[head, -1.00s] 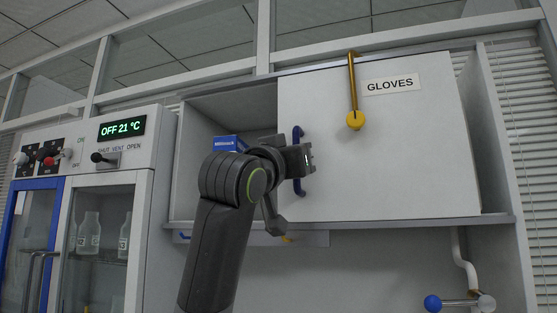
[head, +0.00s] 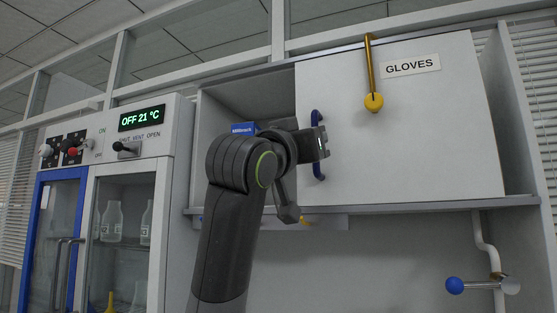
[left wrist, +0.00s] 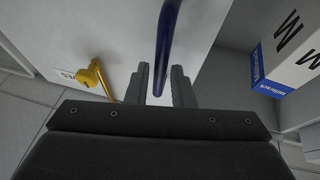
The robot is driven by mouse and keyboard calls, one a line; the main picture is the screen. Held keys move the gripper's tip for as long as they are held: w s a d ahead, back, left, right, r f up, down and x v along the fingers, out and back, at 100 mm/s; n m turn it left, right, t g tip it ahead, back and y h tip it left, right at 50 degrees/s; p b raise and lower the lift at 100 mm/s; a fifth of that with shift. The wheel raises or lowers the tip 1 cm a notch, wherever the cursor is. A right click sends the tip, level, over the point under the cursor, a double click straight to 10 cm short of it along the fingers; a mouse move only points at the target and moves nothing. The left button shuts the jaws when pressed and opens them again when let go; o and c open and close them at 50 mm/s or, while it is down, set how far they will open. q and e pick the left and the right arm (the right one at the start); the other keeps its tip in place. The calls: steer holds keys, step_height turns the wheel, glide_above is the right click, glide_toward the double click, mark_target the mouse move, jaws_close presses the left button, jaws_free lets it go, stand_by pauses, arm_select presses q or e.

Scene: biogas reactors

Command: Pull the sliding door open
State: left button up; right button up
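The white sliding door (head: 420,150) covers the middle and right of a wall cabinet in the head view. A blue vertical bar handle (head: 317,170) stands near its left edge. The cabinet's left part is uncovered. My left gripper (head: 324,143) is at the handle, partly hiding it. In the left wrist view, the blue handle (left wrist: 167,45) runs down between the two parted fingers of my left gripper (left wrist: 162,85). The fingers look open, with gaps beside the bar; I cannot tell whether either touches it. My right gripper is not in view.
A yellow lever (head: 372,85) hangs on the door's upper front beside a GLOVES label (head: 412,66). A blue and white box (head: 243,129) sits in the uncovered part. A glass-fronted cabinet (head: 120,240) with bottles stands left. A blue-knobbed valve (head: 456,285) is below right.

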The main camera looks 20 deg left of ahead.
arm_select(q)
steer(key=b+v, duration=0.6)
steer(key=v, duration=0.9)
